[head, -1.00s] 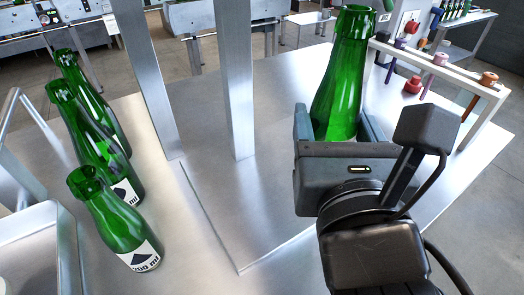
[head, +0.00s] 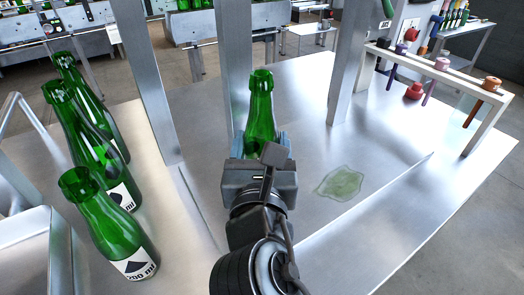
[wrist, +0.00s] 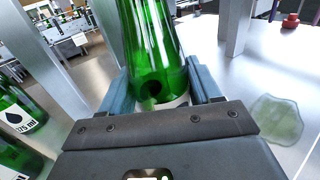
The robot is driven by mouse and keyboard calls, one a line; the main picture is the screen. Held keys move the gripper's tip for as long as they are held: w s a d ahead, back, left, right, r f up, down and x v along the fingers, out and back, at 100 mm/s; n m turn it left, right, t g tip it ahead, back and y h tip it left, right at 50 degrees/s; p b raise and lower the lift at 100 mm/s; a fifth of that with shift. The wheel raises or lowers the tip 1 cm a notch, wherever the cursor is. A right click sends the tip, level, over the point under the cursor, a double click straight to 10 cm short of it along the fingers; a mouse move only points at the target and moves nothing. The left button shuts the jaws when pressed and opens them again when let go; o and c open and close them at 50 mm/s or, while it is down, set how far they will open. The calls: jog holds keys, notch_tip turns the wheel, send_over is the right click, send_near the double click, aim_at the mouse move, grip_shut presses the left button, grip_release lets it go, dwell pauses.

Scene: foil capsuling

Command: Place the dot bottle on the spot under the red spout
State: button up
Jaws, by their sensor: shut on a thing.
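My gripper (head: 260,150) is shut on a green glass bottle (head: 261,105) and holds it upright over the metal table, in front of a steel post. In the wrist view the bottle (wrist: 150,40) stands between the jaws; a strip of white label shows low down, but its mark is not readable, so I cannot confirm the dot. A row of coloured spouts hangs on a white rack (head: 440,70) at the right. A red piece (head: 413,91) is low at the rack's far part; I cannot tell which spout is the red one. The spot under it is not clear.
Three other green bottles (head: 110,225) stand at the left; the front one has a dark pointed mark. A greenish puddle (head: 343,184) lies on the table right of my gripper. Steel posts (head: 148,80) rise from the table. The table's right part is otherwise bare.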

jog(key=shift+f, duration=0.5)
jog(key=shift+f, duration=0.1)
jog(key=o, duration=1.2)
jog(key=shift+s, duration=0.2)
jog(key=s+b, duration=0.1)
jog(key=s, duration=1)
jog(key=shift+s, duration=0.3)
